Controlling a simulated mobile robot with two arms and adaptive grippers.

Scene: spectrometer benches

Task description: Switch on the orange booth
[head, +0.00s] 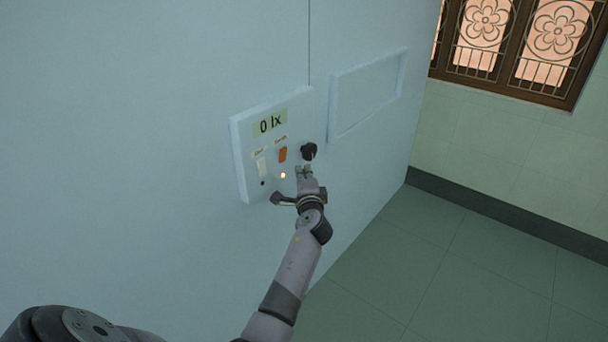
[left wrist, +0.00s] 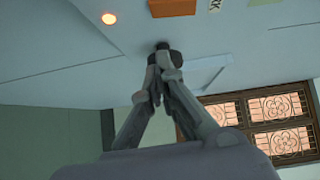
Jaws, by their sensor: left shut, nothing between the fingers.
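A pale control panel (head: 240,160) on the light-blue booth wall carries a display (head: 270,123) reading "0 lx". Below the display are a white switch (head: 262,168), an orange switch (head: 283,154) and a black knob (head: 308,151). A small lamp (head: 283,175) under the orange switch glows; the one under the white switch is dark. My left gripper (head: 303,170) is shut and empty just below the knob. In the left wrist view the closed fingertips (left wrist: 164,62) are at or near the dark knob; contact cannot be told. The orange switch (left wrist: 172,7) shows at the top edge.
A framed rectangular panel (head: 368,92) is on the booth wall right of the controls. A brown-framed window (head: 515,45) is in the tiled wall at the far right. The green tiled floor (head: 440,260) is clear.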

